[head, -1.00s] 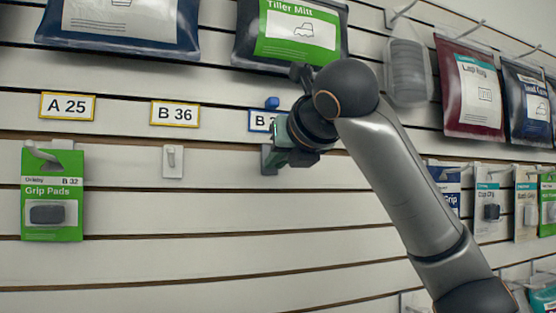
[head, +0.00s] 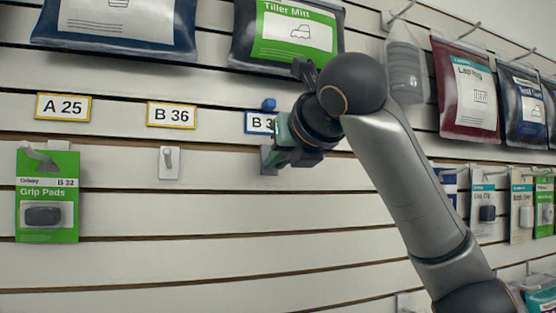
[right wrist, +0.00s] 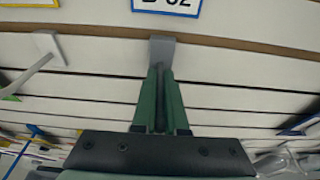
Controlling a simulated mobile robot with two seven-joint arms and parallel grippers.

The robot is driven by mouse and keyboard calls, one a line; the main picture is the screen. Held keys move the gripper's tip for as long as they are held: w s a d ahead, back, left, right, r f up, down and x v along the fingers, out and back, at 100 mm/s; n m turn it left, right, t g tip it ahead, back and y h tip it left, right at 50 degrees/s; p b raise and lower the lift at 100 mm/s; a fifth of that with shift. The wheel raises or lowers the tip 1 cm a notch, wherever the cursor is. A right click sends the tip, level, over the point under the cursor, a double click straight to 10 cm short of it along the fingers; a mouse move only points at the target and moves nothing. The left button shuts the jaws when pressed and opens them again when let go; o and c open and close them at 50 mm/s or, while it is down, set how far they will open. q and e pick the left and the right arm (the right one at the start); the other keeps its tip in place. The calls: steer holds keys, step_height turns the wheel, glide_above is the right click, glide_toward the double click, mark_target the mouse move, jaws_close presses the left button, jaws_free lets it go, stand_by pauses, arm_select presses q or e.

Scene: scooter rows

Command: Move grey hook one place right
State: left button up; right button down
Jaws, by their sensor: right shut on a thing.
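The grey hook (head: 268,160) is at the slatted wall under the blue-edged label (head: 260,123), partly hidden by my right gripper. In the right wrist view its grey back plate (right wrist: 162,48) sits at a slat groove, below the label reading B 32 (right wrist: 168,5). My right gripper (head: 280,152) has green fingers (right wrist: 160,95), shut on the hook's prong in front of the plate. A paler hook (head: 169,162) hangs empty under the label B 36 (head: 171,115). My left gripper is not in view.
A green Grip Pads pack (head: 47,200) marked B 32 hangs on a hook under the label A 25 (head: 63,107). A Tiller Mitt pack (head: 290,35) hangs above my gripper. Small packs (head: 488,205) hang at the right. The wall below is bare.

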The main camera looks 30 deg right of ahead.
steer(key=shift+f+v, duration=0.2)
steer(key=shift+v, duration=1.1)
steer(key=shift+f+v, duration=0.15)
steer(key=shift+v, duration=1.15)
steer(key=shift+s+d, duration=0.1)
stand_by(0.5)
steer(key=s+d, duration=0.4)
steer(key=d, duration=1.2)
steer(key=shift+d+f, duration=0.2)
stand_by(1.1)
steer(key=shift+r+x, duration=0.25)
steer(key=shift+x, duration=0.95)
stand_by(0.7)
